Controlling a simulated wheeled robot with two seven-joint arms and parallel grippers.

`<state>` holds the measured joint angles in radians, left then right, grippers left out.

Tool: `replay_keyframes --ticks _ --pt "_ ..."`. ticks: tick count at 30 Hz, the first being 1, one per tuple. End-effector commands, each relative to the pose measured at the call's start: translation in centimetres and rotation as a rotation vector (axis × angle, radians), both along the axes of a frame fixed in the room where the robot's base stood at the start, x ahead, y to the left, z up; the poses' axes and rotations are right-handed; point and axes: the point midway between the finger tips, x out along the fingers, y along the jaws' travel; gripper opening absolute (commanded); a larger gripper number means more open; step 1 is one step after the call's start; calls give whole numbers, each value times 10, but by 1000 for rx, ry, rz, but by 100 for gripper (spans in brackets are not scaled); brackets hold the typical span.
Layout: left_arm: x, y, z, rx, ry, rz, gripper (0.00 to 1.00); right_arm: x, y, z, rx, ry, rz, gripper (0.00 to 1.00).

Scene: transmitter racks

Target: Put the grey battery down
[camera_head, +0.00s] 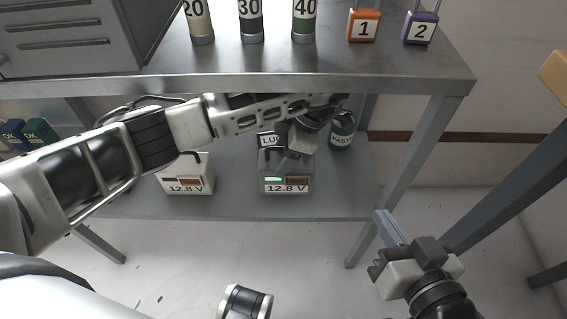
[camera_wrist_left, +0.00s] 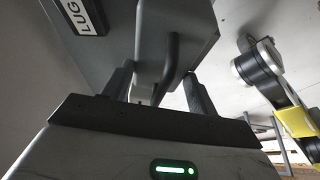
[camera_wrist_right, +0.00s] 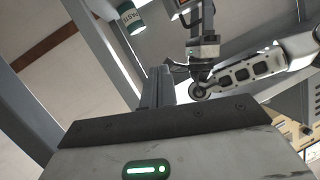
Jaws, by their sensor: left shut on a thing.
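The grey battery (camera_head: 286,178), with a 12.8 V label and a lit green bar, is at the lower shelf (camera_head: 235,206). I cannot tell whether its base touches the shelf. My left gripper (camera_head: 290,153) is above it, shut on its dark handle. In the left wrist view the battery's grey body (camera_wrist_left: 185,22) and handle (camera_wrist_left: 174,60) show between the fingers (camera_wrist_left: 158,90). My right gripper (camera_head: 386,222) is away from the battery, right of the shelf, with its fingers together and empty; they also show in the right wrist view (camera_wrist_right: 157,88).
A white 12.8 V battery (camera_head: 190,179) stands left on the lower shelf. A LUG label (camera_head: 268,140) is behind the grey battery. A green PASTE bottle (camera_head: 342,131) stands to its right. The upper shelf (camera_head: 230,84) overhangs my left arm. A table leg (camera_head: 405,175) stands at right.

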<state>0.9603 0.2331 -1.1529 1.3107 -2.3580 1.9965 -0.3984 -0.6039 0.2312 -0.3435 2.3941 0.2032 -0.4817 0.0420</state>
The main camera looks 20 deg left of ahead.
Motion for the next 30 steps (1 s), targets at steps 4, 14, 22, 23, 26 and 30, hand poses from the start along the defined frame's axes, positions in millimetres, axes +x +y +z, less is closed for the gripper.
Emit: replay_keyframes --ticks 4,14,22,23,26,30 --pt "10 2 1 -2 -1 0 0 0 2 1 26 -1 1 0" --pt "10 2 -33 -1 1 -1 0 4 6 3 96 -16 5 0" --pt "10 3 -33 0 -1 -1 0 5 6 13 116 -30 2 0" --pt "10 3 -33 0 -1 -2 0 5 6 13 116 -30 2 0" --pt "9 3 -37 1 2 -1 64 5 6 12 119 -29 3 0" --pt "9 3 -37 1 2 -1 80 5 6 12 118 -29 2 0"
